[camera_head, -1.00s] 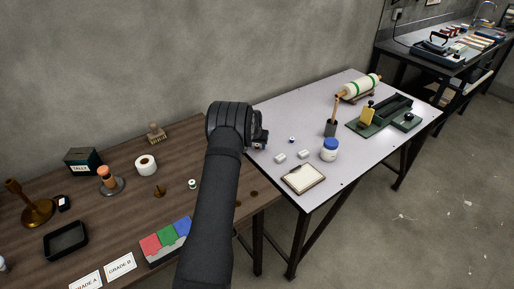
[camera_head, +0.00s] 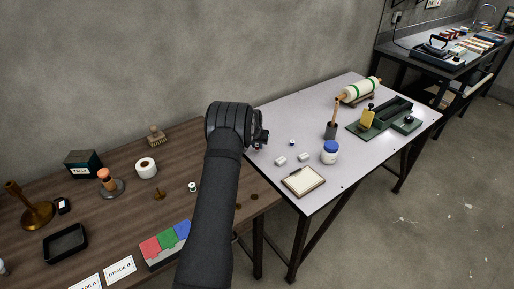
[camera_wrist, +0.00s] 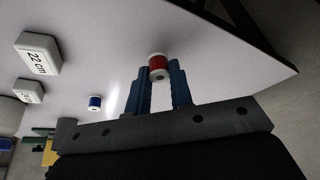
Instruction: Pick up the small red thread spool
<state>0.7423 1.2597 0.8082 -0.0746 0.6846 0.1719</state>
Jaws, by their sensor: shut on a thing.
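The small red thread spool (camera_wrist: 158,66) with pale ends sits between the fingertips of my gripper (camera_wrist: 159,78) in the wrist view. The two blue fingers are shut on it from both sides. Behind it is the light grey table top (camera_wrist: 190,35); I cannot tell whether the spool still touches it. In the head view my gripper (camera_head: 262,139) is over the left edge of the grey table (camera_head: 300,115), mostly hidden behind my arm. The spool can hardly be made out there.
A blue spool (camera_wrist: 95,102) and white blocks, one marked 22 cm (camera_wrist: 38,54), lie nearby. The wooden table (camera_head: 110,215) adjoins on the left.

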